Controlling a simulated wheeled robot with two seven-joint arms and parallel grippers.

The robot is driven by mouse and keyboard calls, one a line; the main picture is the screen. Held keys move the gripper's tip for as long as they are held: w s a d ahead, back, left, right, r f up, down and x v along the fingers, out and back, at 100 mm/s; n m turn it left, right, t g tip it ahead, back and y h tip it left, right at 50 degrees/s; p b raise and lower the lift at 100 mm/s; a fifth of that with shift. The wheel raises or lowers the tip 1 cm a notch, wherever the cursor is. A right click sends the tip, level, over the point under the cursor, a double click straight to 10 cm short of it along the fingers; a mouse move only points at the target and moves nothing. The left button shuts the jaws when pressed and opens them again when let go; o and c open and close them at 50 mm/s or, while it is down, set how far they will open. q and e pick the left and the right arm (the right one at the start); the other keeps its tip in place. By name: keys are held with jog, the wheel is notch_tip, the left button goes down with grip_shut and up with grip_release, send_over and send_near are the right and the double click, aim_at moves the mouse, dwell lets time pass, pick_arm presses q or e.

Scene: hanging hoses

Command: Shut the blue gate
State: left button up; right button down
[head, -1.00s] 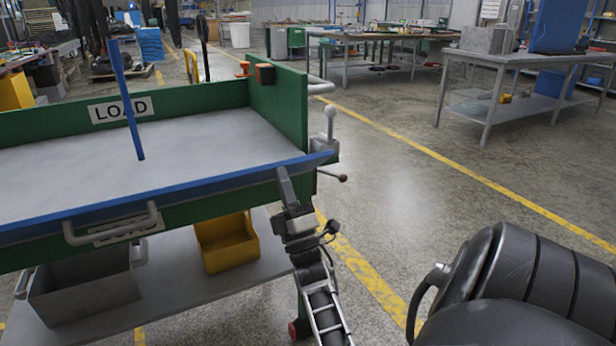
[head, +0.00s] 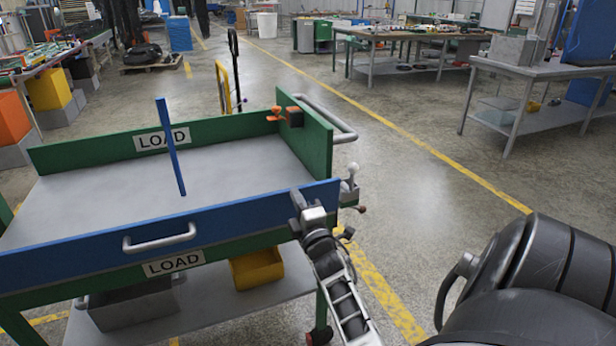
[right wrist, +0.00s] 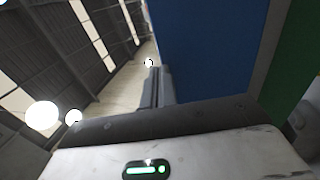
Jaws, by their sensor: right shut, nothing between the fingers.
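The blue gate (head: 225,223) is the long front panel of a green cart (head: 90,153), with a grey handle (head: 160,238) on its outer face. It stands upright or nearly so; I cannot tell whether it is flush with the green end wall (head: 318,140). A latch with a white ball knob (head: 353,170) sits at its right end. My right gripper (head: 296,200) is shut and empty, fingers up, at the gate's outer face near that end. In the right wrist view its fingers (right wrist: 156,86) lie beside the blue panel (right wrist: 210,50); contact is unclear. My left gripper is out of view.
A thin blue bar (head: 171,147) shows above the cart's bed. An orange clamp-like part (head: 275,114) is on the far corner. A yellow bin (head: 257,268) and a grey bin (head: 135,303) sit on the lower shelf. The floor right of the cart is clear.

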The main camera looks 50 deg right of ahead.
jog(key=shift+w+d+r, duration=0.25)
jog(key=shift+w, duration=0.2)
jog(key=shift+r, duration=0.25)
